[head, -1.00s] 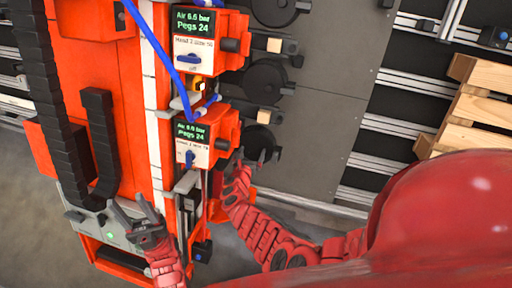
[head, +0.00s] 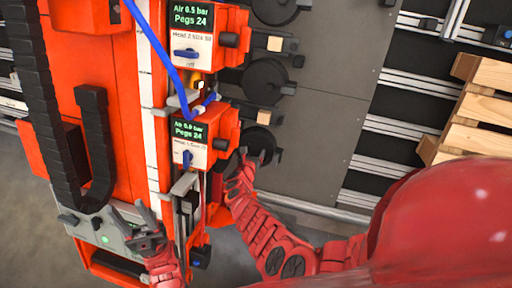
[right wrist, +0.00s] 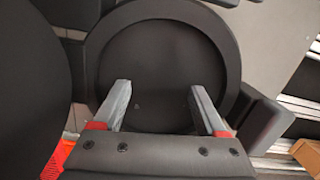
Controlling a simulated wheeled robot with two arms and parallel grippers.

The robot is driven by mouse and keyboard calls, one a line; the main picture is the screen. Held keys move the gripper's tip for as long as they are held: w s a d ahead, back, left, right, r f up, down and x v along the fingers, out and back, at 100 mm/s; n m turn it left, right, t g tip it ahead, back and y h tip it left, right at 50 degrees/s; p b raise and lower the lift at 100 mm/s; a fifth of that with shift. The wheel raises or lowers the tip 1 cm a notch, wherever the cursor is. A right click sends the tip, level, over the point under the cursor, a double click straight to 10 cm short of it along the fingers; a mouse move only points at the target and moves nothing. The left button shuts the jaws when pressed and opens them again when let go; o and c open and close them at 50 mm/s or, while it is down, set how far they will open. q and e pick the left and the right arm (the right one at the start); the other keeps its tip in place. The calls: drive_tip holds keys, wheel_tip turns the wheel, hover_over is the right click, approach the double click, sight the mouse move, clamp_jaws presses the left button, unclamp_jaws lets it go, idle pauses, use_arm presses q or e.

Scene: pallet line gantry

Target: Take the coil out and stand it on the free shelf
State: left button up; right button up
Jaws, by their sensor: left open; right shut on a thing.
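Several round black coils line the side of the orange machine in the head view: one at the top (head: 274,8), one in the middle (head: 265,80) and the lowest coil (head: 258,140). My right gripper (head: 259,156) is at the lowest coil, shut on it. In the right wrist view its two grey fingers (right wrist: 162,106) stand well apart across the dark round coil (right wrist: 160,55); their exact contact is hard to see. My left gripper (head: 127,210) is open and empty, in front of the machine's lower grey panel. I cannot tell which shelf is the free one.
The orange machine (head: 110,130) carries two control boxes with green displays, upper (head: 192,17) and lower (head: 186,130). A blue hose (head: 150,40) hangs across it. A grey panel (head: 335,100) stands behind the coils. A wooden pallet (head: 478,108) is at right.

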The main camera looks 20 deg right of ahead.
clamp_jaws()
drive_tip(key=shift+r, duration=0.15)
